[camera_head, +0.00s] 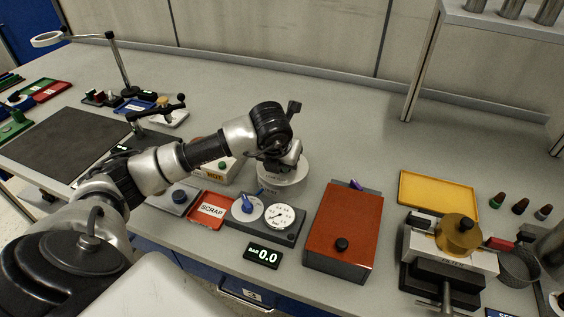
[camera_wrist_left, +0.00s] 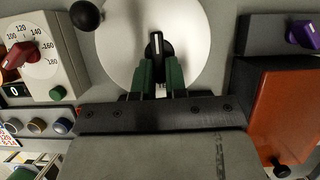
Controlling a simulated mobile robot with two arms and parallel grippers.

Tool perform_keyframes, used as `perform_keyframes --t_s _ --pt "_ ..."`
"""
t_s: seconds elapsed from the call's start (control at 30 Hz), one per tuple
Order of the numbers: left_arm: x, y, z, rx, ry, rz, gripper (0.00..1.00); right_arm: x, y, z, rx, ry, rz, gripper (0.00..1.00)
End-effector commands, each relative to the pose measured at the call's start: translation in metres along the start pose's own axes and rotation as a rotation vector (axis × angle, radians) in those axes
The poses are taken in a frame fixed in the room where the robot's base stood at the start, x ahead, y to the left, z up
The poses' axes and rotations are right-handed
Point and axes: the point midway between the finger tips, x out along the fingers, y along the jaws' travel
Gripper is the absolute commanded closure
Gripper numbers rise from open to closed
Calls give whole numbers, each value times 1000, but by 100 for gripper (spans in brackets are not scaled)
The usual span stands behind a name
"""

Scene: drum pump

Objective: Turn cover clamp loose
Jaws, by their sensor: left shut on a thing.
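A round white cover (camera_wrist_left: 112,50) fills the top middle of the left wrist view. It also shows in the head view (camera_head: 297,178), partly hidden under my left gripper. A black clamp handle (camera_wrist_left: 154,44) with a pale stripe stands over the cover and points away from the gripper. My left gripper (camera_wrist_left: 159,75) has its green fingers shut on the near part of this handle. In the head view my left gripper (camera_head: 283,160) points down over the cover, and its fingertips are hidden. My right gripper does not show.
A white box with a red dial (camera_wrist_left: 18,55) stands left of the cover. A red-orange box (camera_head: 340,225) stands right of it. A gauge panel (camera_head: 280,217) and a display reading 0.0 (camera_head: 263,255) lie in front. Bench behind the cover is clear.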

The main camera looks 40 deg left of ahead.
Motion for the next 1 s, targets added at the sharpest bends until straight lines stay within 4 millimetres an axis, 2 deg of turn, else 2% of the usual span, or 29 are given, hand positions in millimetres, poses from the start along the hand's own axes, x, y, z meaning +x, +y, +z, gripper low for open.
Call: perform_keyframes --t_s 0.03,0.07,0.2,0.23,0.57,0.67,1.0 --pt "-1 1 1 -3 -2 3 100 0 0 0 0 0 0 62" --pt "-1 1 1 -3 -2 3 86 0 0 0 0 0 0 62" --pt "-1 1 1 -2 -1 3 64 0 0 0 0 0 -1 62" --pt "0 1 1 -2 -1 2 62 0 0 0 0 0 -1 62" --pt "-4 1 1 -1 -2 1 62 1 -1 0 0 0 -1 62" --pt "-16 1 1 -1 -4 0 62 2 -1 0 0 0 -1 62" --pt "-83 1 1 -1 -6 1 62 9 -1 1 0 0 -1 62"
